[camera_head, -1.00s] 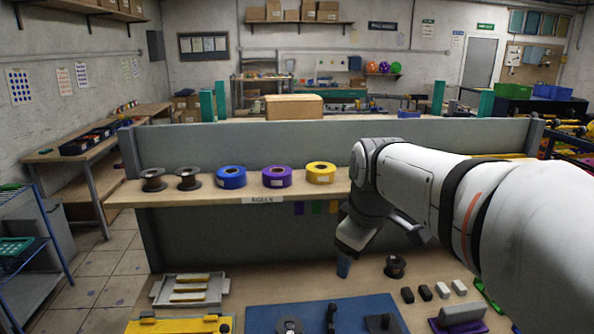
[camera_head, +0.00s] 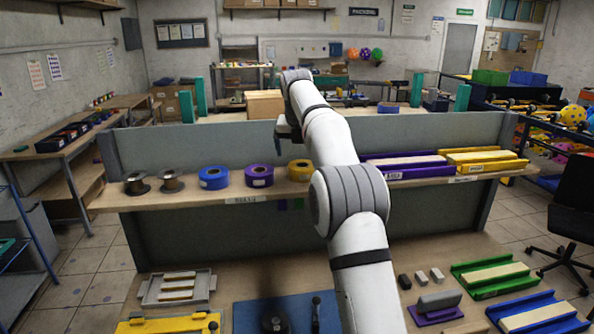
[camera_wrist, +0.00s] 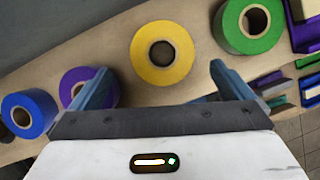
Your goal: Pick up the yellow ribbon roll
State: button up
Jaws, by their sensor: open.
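The yellow ribbon roll (camera_head: 299,171) lies flat on the shelf, right of a purple roll; my arm hides part of it. In the wrist view the yellow roll (camera_wrist: 186,50) shows from above with its dark centre hole, just ahead of and between my blue fingers. My gripper (camera_wrist: 160,69) is open and empty, its fingers spread to the left and right of the roll's near side. In the head view the gripper is above and behind the shelf, mostly hidden by the arm.
The purple roll (camera_wrist: 108,95) is close to my left finger, with a blue roll (camera_wrist: 40,108) farther left. A green roll (camera_wrist: 262,38) lies right of the yellow one. Purple and yellow trays (camera_head: 400,166) sit on the shelf's right. A grey panel (camera_head: 420,132) stands behind.

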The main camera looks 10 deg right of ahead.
aim_at(302, 166)
jog(key=p+x, duration=0.1)
jog(key=x, duration=0.6)
jog(key=shift+d+f, duration=0.15)
jog(key=shift+d, duration=0.05)
jog(key=c, duration=1)
jog(key=shift+c, duration=0.2)
notch_tip(302, 166, up, 8)
jog(key=p, duration=0.1)
jog(key=shift+p, duration=0.4)
jog(key=shift+w+r, duration=0.2)
jog(key=shift+r, duration=0.35)
jog(key=shift+s+r, duration=0.15)
jog(key=shift+r, duration=0.35)
